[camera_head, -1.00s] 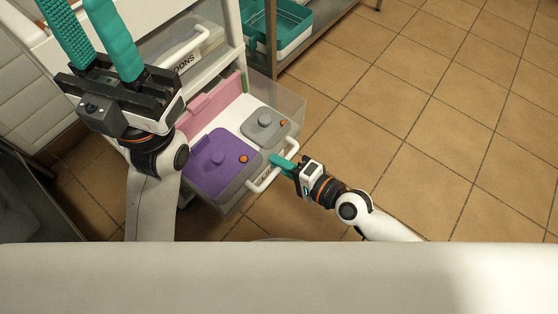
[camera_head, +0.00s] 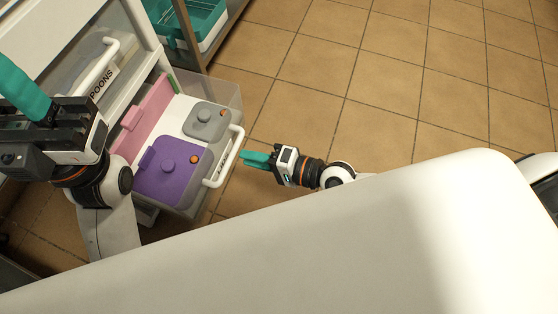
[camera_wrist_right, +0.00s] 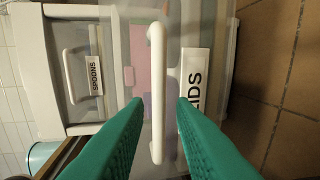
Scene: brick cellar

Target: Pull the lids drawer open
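The lids drawer (camera_head: 222,190) stands out from the white cabinet in the head view. Inside lie a purple lid (camera_head: 170,172), a grey lid (camera_head: 206,122) and a pink one (camera_head: 150,112). Its white handle (camera_head: 229,157) is on the front; in the right wrist view the handle (camera_wrist_right: 157,75) runs upright beside a label (camera_wrist_right: 192,95) partly hidden by a finger. My left gripper (camera_head: 25,95) is partly cut off at the left, one finger showing.
The shut spoons drawer (camera_head: 90,75) is above the lids drawer. A teal bin (camera_head: 195,25) sits on a shelf behind. Tiled floor (camera_head: 370,90) is clear to the right. A large white surface (camera_head: 300,240) fills the foreground.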

